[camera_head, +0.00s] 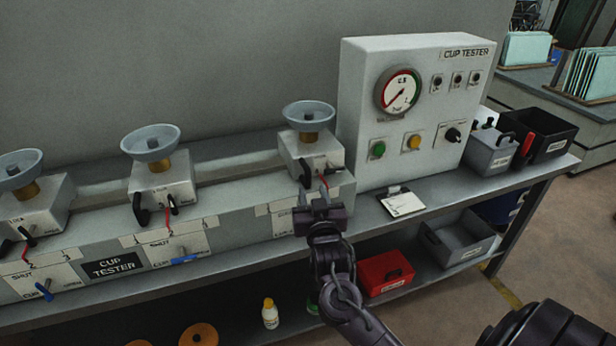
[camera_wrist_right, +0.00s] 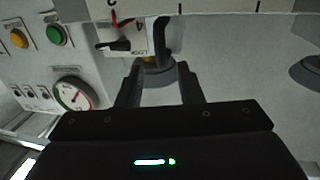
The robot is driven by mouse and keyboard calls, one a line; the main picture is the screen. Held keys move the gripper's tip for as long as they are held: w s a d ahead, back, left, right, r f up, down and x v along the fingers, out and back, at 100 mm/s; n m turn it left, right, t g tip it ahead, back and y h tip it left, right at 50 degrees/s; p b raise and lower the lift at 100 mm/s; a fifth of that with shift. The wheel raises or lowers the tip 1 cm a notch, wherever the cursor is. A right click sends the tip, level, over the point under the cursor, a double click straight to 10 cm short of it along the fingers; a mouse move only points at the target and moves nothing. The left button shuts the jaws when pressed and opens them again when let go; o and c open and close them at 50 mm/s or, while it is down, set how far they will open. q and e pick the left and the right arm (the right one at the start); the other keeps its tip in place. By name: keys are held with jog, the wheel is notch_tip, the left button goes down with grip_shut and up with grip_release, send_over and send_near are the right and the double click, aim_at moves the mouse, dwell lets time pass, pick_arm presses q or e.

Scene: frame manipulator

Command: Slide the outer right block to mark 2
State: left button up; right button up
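The outer right block (camera_head: 312,152) is a pale box with a grey cup on a brass neck, standing on the rail of the long bench fixture. It has a black handle (camera_head: 306,174) and a red pointer at its front. In the right wrist view, which is upside down, the block's label (camera_wrist_right: 118,38) and dark handle (camera_wrist_right: 164,32) show beyond the fingers. My right gripper (camera_head: 318,203) is just below and in front of the block, fingers apart; they also show in the wrist view (camera_wrist_right: 160,88). It hides most of the block's scale plate. My left gripper is not in view.
The middle block (camera_head: 165,183) and left block (camera_head: 32,212) stand on the same rail. The cup tester panel (camera_head: 370,120) rises close on the right. A clipboard (camera_head: 402,202) lies before it. A red bin (camera_head: 384,272) and grey bin (camera_head: 460,238) sit below.

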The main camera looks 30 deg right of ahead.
aim_at(309, 179)
jog(key=p+x, duration=0.1)
jog(key=x, duration=0.6)
jog(key=shift+w+p, duration=0.15)
jog(key=shift+p, duration=0.25)
grip_shut()
